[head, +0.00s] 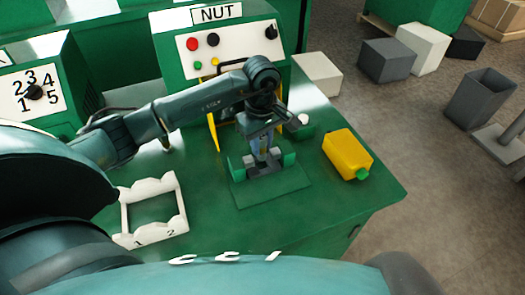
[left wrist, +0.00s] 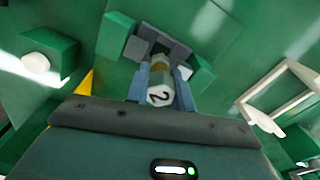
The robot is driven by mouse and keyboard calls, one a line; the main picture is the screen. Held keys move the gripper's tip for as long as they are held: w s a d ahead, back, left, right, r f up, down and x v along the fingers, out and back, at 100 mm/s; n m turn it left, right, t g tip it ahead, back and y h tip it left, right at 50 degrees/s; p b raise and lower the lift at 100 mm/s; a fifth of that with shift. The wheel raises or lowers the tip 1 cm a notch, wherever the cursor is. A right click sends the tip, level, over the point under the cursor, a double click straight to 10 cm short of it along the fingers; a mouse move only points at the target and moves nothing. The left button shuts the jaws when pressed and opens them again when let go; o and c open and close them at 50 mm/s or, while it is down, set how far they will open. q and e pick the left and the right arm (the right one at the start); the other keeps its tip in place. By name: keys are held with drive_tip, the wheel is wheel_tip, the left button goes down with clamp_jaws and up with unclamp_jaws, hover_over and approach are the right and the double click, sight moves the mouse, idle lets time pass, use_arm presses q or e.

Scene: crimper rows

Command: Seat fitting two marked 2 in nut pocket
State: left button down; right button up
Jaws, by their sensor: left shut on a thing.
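The fitting marked 2 (left wrist: 159,92) is a short pale cylinder with a brass-coloured band, its numbered end facing the left wrist camera. My left gripper (left wrist: 160,88) is shut on it, one blue-grey finger on each side. In the head view my left gripper (head: 263,146) points down at the nut pocket, a grey block (head: 250,162) between green cheeks (head: 289,160) on a green plate. The fitting's far end meets or overlaps the grey block (left wrist: 135,48) in the left wrist view; I cannot tell how deep it sits. My right gripper is out of view.
The white rack (head: 126,215) marked 1 and 2 looks empty at the front left of the green table (head: 345,205). A yellow bottle (head: 346,153) lies to the right. The NUT panel (head: 231,45) stands behind, a numbered dial box (head: 35,80) at far left.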

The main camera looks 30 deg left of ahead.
sight(262, 152)
use_arm(q)
drive_tip(key=shift+f, duration=1.95)
drive_tip(key=c, duration=1.2)
unclamp_jaws()
drive_tip(key=shift+r+p, duration=0.25)
drive_tip(key=shift+p, duration=0.15)
wheel_tip(262, 152, up, 12)
drive_tip(key=shift+f+b, duration=0.1)
drive_tip(key=shift+b, duration=0.9)
